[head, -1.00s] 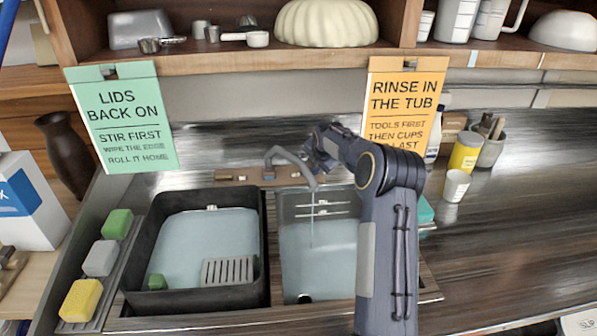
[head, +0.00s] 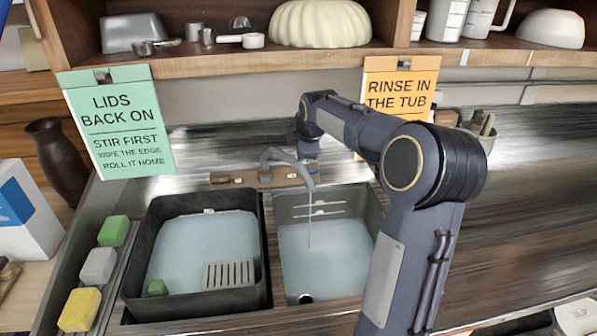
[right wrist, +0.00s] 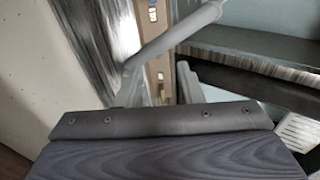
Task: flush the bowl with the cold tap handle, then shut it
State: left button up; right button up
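The grey tap spout (head: 285,158) rises from a wooden plate (head: 265,178) behind the basins; it also crosses the right wrist view (right wrist: 175,38). A thin water stream (head: 310,228) falls from it into the right-hand sink bowl (head: 360,200), which holds pale water. My right gripper (head: 304,146) is low behind the spout, near the right end of the plate. Its fingers cannot be made out, so open or shut is unclear. The tap handle on that side cannot be made out clearly. My left gripper is out of view.
Several sponges (head: 98,265) lie farther left. A shelf (head: 240,65) and hanging signs (head: 118,125) are above.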

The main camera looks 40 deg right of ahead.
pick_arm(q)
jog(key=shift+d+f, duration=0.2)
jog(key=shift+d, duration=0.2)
pick_arm(e)
jog(key=s+a+r+m+y, duration=0.1)
jog(key=s+a+m, duration=0.3)
jog(key=s+a, duration=0.4)
jog(key=shift+s+a+r+y, duration=0.15)
jog(key=shift+s+r+y, duration=0.1)
jog(key=shift+s+y, duration=0.2)
jog(key=shift+o, duration=0.3)
